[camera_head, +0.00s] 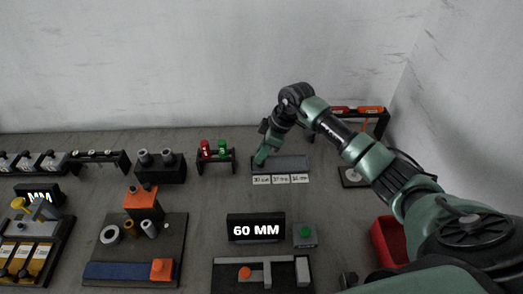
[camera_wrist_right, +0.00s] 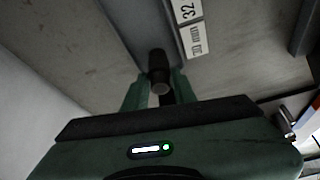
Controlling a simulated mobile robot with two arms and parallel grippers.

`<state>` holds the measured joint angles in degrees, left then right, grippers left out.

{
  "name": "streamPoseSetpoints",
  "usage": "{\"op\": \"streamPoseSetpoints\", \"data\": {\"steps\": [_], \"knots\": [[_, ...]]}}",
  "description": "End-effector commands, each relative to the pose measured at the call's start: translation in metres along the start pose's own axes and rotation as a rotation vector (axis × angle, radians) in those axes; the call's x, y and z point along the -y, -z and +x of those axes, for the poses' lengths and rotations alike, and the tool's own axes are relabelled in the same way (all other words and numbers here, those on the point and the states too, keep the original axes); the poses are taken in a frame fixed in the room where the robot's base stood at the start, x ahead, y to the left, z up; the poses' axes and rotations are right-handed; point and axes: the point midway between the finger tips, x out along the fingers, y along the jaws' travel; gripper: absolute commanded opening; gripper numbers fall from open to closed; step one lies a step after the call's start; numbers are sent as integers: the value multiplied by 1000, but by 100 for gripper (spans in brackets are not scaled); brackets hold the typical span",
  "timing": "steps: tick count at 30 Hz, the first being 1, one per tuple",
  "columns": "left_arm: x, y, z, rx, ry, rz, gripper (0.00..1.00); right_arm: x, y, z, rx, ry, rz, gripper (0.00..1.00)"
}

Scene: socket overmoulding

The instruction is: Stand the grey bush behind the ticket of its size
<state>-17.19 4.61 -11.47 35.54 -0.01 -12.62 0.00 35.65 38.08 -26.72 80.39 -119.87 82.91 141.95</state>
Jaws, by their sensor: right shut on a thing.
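My right gripper (camera_head: 262,158) is over the left end of a grey tray with a dark rim (camera_head: 290,163) at the back of the bench. In the right wrist view, its two fingers (camera_wrist_right: 158,92) are shut on a dark grey cylindrical bush (camera_wrist_right: 157,64). The head view hides the bush behind the gripper. Three white tickets (camera_head: 281,179) stand along the tray's front; the left one reads 30 mm and also shows in the wrist view (camera_wrist_right: 196,39), beside a 32 ticket (camera_wrist_right: 185,10). I cannot tell whether the bush touches the tray. My left gripper is out of view.
A display (camera_head: 256,228) reads 60 MM, with a green-button box (camera_head: 304,235) beside it. A board (camera_head: 178,262) at left holds a pale ring (camera_head: 110,233) and small cylinders (camera_head: 149,228). A stand with red and green parts (camera_head: 216,153) is left of the tray. A red bin (camera_head: 384,243) stands at right.

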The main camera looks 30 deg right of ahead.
Motion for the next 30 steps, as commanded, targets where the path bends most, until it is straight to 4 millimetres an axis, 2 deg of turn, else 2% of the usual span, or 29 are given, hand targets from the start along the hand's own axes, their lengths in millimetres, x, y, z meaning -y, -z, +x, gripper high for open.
{"op": "streamPoseSetpoints", "data": {"steps": [7, 8, 10, 22, 26, 30], "knots": [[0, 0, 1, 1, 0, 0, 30, 0, 0, 1, -1, -1, 0, 0], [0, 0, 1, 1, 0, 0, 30, 0, 0, 1, 0, -1, 0, 29], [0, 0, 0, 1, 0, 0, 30, 0, 0, 1, 0, -1, 0, 48], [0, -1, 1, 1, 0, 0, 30, -1, 0, -4, 0, -2, 0, 48], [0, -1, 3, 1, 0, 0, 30, -2, 0, -22, -1, -6, -1, 48], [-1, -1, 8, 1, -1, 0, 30, -2, 0, -52, -2, -6, -2, 48]]}}
